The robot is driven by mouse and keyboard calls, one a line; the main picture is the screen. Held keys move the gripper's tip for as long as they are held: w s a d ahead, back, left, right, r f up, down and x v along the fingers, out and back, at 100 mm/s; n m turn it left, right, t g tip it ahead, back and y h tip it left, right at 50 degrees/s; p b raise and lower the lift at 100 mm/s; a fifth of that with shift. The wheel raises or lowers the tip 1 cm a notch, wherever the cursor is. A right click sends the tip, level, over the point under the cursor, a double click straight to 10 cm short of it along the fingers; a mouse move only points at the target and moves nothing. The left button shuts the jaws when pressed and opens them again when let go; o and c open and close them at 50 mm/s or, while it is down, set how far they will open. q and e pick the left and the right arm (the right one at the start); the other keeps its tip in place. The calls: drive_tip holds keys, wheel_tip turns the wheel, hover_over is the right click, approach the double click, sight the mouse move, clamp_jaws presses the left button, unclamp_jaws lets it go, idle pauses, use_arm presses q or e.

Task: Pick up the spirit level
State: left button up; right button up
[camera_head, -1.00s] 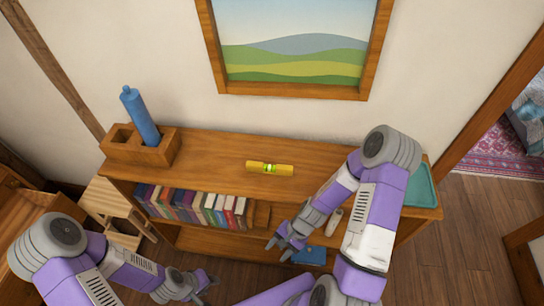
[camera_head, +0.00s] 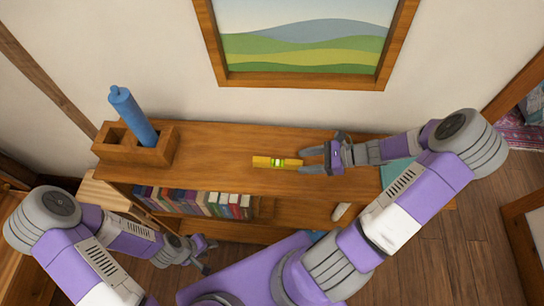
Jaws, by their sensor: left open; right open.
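The spirit level (camera_head: 272,162) is a small yellow bar with a green vial, lying flat on top of the wooden shelf (camera_head: 225,160). My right gripper (camera_head: 303,160) is open, pointing left, with its fingertips at the level's right end. One finger shows above that end and one below it; I cannot tell how high the fingers are over the shelf top. My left gripper (camera_head: 212,255) is open and empty, low in front of the shelf and well away from the level.
A wooden box (camera_head: 160,155) with a blue cylinder (camera_head: 133,115) stands on the shelf's left end. A teal tray (camera_head: 395,173) lies at the right end, partly behind my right arm. Several books (camera_head: 190,202) fill the lower shelf. A framed picture (camera_head: 300,84) hangs behind.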

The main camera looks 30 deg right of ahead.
sight(285, 161)
drive_tip(key=x, duration=0.7)
drive_tip(key=shift+w+f, duration=0.15)
drive_tip(key=shift+w, duration=0.45)
drive_tip(key=shift+s, duration=0.1)
clamp_jaws()
